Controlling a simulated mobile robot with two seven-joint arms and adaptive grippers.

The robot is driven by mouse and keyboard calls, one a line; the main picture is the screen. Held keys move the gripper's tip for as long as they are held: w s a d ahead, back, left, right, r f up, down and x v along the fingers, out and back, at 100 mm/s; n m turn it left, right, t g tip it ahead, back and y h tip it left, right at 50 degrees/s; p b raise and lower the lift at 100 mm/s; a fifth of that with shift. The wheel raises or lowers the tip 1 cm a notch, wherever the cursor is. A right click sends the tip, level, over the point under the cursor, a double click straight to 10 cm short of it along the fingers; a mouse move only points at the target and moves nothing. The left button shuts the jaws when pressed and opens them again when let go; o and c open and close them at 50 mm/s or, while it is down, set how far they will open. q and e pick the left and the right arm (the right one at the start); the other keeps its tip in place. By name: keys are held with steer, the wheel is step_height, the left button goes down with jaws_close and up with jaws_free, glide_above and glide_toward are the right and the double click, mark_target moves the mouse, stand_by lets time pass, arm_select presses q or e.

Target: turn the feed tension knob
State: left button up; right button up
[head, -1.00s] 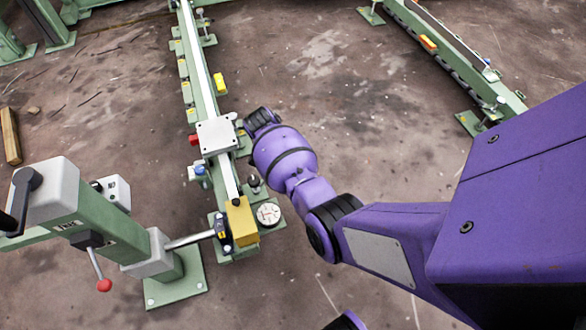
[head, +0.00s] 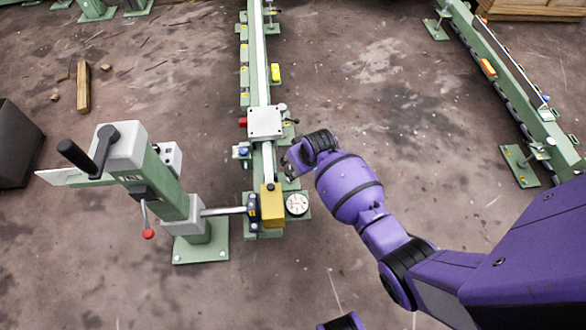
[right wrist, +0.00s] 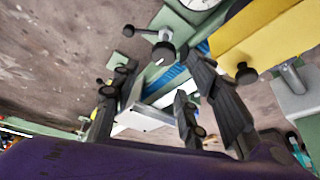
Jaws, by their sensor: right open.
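A dark round knob with a white mark (right wrist: 163,53) shows in the right wrist view, with a ball-ended lever beside it. I take it for the feed tension knob; no label is readable. My right gripper (head: 288,164) is beside the green rail machine (head: 249,82), above the dial gauge (head: 297,204) in the picture. In the right wrist view its dark fingers (right wrist: 162,85) are spread apart with nothing gripped. The knob appears beyond and between the fingertips, and I see no clear contact. In the head view I cannot make the knob out by the gripper. My left gripper is not in view.
A yellow block (head: 271,205) sits at the rail's near end, and a pale square plate (head: 264,121) is farther up. A green crank stand (head: 174,185) is at left. Another rail (head: 508,80) runs at right. Bare floor lies between the rails.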

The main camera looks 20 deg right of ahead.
mark_target(292, 170)
steer(key=b+x, duration=0.3)
steer(key=x, duration=0.3)
steer(key=shift+f, duration=0.35)
steer(key=shift+w+f+b, duration=0.25)
steer(key=shift+f+b, duration=0.2)
steer(key=shift+b, duration=0.05)
steer(key=shift+r, duration=0.1)
